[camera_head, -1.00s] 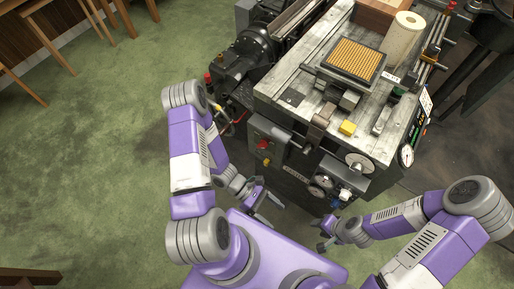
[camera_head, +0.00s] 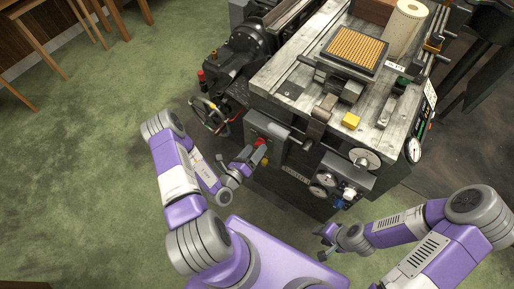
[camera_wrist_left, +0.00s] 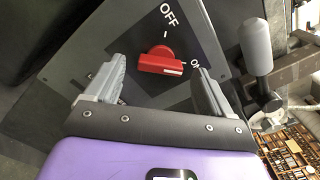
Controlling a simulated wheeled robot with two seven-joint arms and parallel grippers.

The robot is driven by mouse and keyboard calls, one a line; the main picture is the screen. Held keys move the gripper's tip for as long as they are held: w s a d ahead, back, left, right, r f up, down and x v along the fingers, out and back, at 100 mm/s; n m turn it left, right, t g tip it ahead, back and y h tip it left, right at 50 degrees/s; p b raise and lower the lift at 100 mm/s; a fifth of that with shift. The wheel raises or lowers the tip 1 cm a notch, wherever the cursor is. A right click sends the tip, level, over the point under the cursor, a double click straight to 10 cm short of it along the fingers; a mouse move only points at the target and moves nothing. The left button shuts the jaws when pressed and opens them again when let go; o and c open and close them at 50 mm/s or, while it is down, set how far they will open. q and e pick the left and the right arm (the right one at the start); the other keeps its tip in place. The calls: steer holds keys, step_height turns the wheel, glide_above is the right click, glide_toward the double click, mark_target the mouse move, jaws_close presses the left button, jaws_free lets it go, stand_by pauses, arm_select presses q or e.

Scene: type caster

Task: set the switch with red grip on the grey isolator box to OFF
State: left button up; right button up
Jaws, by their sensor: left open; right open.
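The grey isolator box (camera_head: 268,127) is on the near left side of the machine. Its red grip (camera_head: 260,142) also shows large in the left wrist view (camera_wrist_left: 158,61), on a dark patch of the panel. The grip lies nearly level in that picture, its white mark at the right end towards the ON label (camera_wrist_left: 196,64). The OFF label (camera_wrist_left: 169,14) is above it. My left gripper (camera_head: 248,160) is open in front of the box, its fingers on either side of the red grip, apparently without touching it. My right gripper (camera_head: 324,236) is open and empty, away from the box.
A grey-knobbed lever (camera_wrist_left: 257,48) stands right of the box in the left wrist view. Gauges (camera_head: 325,180) and a handwheel (camera_head: 364,158) are to the right on the machine front. A cable loop (camera_head: 209,115) hangs left of the box.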

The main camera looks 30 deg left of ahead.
arm_select(q)
steer(key=shift+w+d, duration=0.1)
steer(key=shift+w, duration=1)
steer(key=shift+c, duration=0.3)
steer(key=c, duration=1)
